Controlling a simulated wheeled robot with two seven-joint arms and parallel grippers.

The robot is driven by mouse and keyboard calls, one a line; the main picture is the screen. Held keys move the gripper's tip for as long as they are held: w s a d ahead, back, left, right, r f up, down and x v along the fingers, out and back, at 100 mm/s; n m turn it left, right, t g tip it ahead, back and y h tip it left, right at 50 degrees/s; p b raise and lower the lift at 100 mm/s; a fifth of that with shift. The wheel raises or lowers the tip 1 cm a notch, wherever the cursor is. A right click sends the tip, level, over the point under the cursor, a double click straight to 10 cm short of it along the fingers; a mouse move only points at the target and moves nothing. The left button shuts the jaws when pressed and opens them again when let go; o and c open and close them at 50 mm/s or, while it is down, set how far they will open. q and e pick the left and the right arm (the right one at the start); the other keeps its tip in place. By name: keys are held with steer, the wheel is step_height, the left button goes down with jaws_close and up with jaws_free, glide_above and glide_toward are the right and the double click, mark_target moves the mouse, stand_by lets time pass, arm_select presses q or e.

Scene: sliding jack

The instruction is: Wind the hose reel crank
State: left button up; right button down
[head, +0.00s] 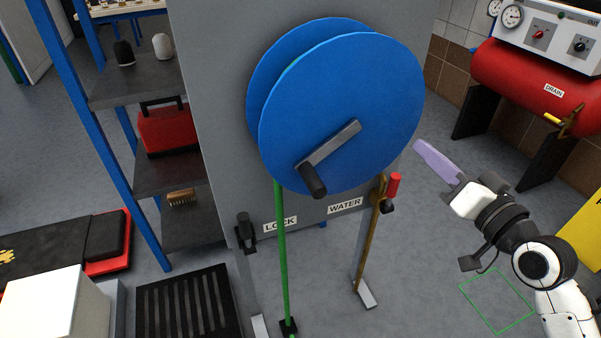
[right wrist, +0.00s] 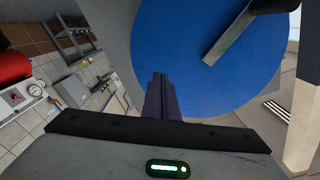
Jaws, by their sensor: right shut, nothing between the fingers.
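The blue hose reel (head: 345,110) stands upright on a grey panel. Its grey crank arm (head: 335,145) runs from the hub down and left to a black handle (head: 313,181). A green hose (head: 281,250) hangs from the reel to the floor. My right gripper (head: 420,148) is to the right of the reel, apart from the handle, with its fingers shut and empty. In the right wrist view the shut fingers (right wrist: 161,95) show in front of the blue disc (right wrist: 190,50), with the crank arm (right wrist: 228,38) at upper right. My left gripper is not in view.
Below the reel are a LOCK lever (head: 246,232) and a WATER valve with a red handle (head: 394,186). A red tank (head: 530,80) stands at the right. A shelf (head: 170,170) with a red toolbox is at the left. A black grate (head: 187,305) lies at lower left.

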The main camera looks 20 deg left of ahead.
steer(key=v, duration=0.4)
steer(key=shift+s+d, duration=0.2)
steer(key=shift+s, duration=0.1)
steer(key=s+d+f+g+h, duration=0.15)
steer(key=s+f, duration=0.35)
steer(key=f, duration=0.6)
steer(key=s+f+g+h, duration=0.1)
steer(key=s+f+h, duration=0.3)
steer(key=f, duration=0.7)
steer(key=s+d+f+g+h, duration=0.1)
steer(key=s+f, duration=0.6)
steer(key=s, duration=0.1)
steer(key=s+d+f+n+g+h, duration=0.1)
steer(key=s+f+g, duration=0.1)
steer(key=s+f, duration=0.5)
steer(key=shift+s+d, duration=0.3)
steer(key=shift+s, duration=0.9)
